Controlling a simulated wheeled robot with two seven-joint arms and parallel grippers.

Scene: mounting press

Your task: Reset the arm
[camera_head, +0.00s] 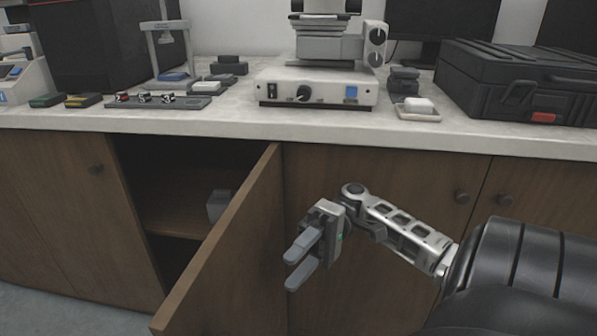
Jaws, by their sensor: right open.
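My right gripper (301,261) is in the lower middle of the head view, in front of the cabinet and just right of the open cabinet door (228,242). Its two grey fingers are apart with nothing between them, and they point left and down. I cannot tell whether it touches the door. My right arm (400,226) reaches in from the lower right, bent at the wrist. My left gripper is not in view.
The countertop (235,118) carries a white instrument (318,88), a black case (520,80) at the right, and a strip with several small parts (155,102). Closed doors (390,170) stand behind my arm.

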